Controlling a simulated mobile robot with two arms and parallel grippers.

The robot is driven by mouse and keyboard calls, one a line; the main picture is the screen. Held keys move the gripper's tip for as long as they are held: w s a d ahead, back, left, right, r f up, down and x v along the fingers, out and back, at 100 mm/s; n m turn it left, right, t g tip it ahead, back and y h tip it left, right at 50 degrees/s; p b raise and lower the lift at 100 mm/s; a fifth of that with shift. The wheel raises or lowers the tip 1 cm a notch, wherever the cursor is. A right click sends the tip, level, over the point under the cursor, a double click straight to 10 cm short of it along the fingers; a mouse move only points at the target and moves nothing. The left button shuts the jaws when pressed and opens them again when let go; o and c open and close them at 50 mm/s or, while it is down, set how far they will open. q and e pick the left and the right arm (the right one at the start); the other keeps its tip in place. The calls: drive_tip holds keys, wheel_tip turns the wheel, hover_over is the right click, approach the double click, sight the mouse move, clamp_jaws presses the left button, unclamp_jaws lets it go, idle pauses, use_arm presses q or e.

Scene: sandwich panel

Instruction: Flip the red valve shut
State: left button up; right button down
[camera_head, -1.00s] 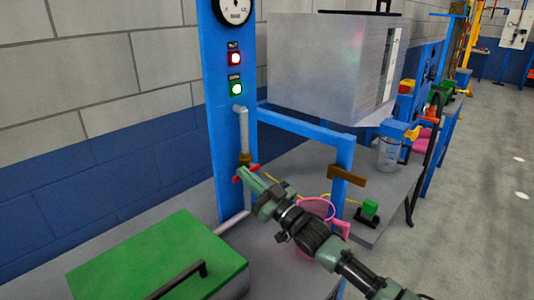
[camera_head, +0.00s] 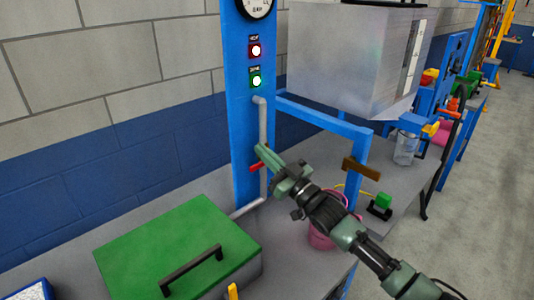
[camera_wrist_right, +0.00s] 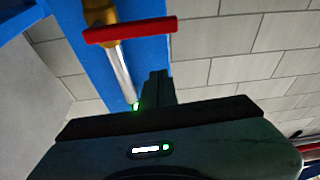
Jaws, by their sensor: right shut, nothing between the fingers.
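The red valve handle (camera_head: 257,167) is a short bar on the grey pipe (camera_head: 263,125) that runs down the blue post. In the head view, my right gripper partly covers it. In the right wrist view the whole red handle (camera_wrist_right: 130,30) lies crosswise over the pipe, below a brass valve body (camera_wrist_right: 101,12). My right gripper (camera_head: 264,154) is shut and empty, with its tips close to the handle. In the wrist view the shut fingers (camera_wrist_right: 158,85) show apart from the handle. My left gripper is not in view.
A green-lidded box (camera_head: 170,245) with a black handle stands at front left. A pink bucket (camera_head: 322,238) is under my right arm. A grey metal box (camera_head: 350,55) overhangs on the right. A lit red lamp (camera_head: 255,51) and green lamp (camera_head: 256,81) sit on the post.

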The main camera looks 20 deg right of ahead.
drive_tip(key=b+v, duration=0.2)
drive_tip(key=v, duration=0.8)
drive_tip(key=shift+f, duration=0.15)
drive_tip(key=shift+a+f, duration=0.1)
drive_tip(key=shift+a, duration=0.05)
